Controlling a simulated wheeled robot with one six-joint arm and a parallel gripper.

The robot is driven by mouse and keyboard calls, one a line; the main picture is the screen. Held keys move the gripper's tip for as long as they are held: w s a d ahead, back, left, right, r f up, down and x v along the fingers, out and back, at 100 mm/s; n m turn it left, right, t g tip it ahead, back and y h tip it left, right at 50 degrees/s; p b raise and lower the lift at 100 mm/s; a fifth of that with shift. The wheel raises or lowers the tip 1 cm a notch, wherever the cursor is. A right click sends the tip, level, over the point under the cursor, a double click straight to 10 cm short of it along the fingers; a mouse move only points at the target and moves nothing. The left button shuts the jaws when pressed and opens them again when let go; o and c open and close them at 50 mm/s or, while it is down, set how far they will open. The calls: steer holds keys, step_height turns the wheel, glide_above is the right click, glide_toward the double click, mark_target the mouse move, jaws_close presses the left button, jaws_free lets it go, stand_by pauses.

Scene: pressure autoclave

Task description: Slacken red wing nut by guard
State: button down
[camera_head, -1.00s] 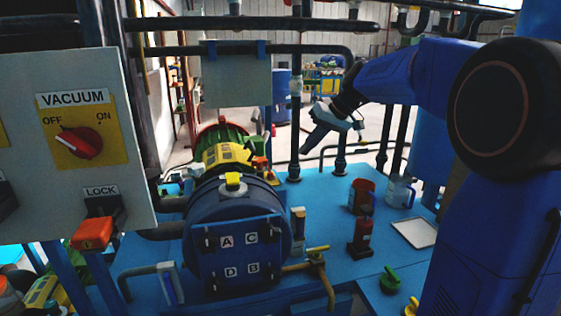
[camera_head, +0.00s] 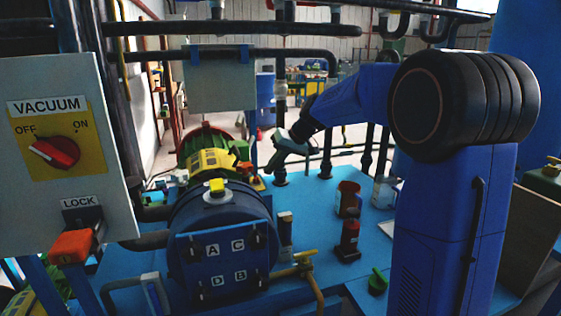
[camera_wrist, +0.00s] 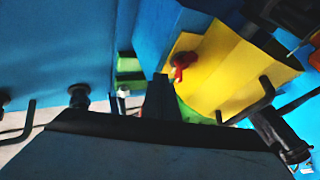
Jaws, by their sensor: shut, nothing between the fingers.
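The red wing nut (camera_wrist: 183,62) shows in the wrist view against the yellow guard (camera_wrist: 232,70). In the head view the yellow guard (camera_head: 209,160) sits behind the blue vessel, with small red parts at its right end; which of them is the wing nut I cannot tell. My gripper (camera_head: 269,170) is shut and empty, pointing down and left, to the right of the guard in the head view. In the wrist view my gripper's dark finger end (camera_wrist: 161,96) appears just below and left of the wing nut; they look apart, though depth is hard to judge.
The blue vessel (camera_head: 220,235) with lettered plate stands in front of the guard. A bent dark rod (camera_wrist: 262,98) is close right of my gripper. A red bottle (camera_head: 349,236) and a brown-red container (camera_head: 347,197) stand on the blue table (camera_head: 315,222).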

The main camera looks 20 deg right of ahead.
steer(key=shift+a, duration=1.25)
steer(key=shift+w+n+g+y, duration=0.3)
steer(key=shift+n+g, duration=0.1)
steer(key=shift+n, duration=0.5)
steer(key=shift+w+a+n+g, duration=0.2)
steer(key=shift+n+g, duration=0.3)
steer(key=shift+n, duration=0.3)
steer(key=n, duration=0.1)
steer(key=n+g, duration=0.1)
steer(key=n+g+y, duration=0.1)
steer(key=shift+w+a+n, duration=0.3)
steer(key=shift+w, duration=0.1)
steer(key=n+g, duration=0.2)
steer(key=a+n, duration=0.1)
steer(key=n, duration=0.1)
steer(key=shift+w+g, duration=0.25)
steer(key=shift+g, duration=0.15)
steer(key=shift+a, duration=0.4)
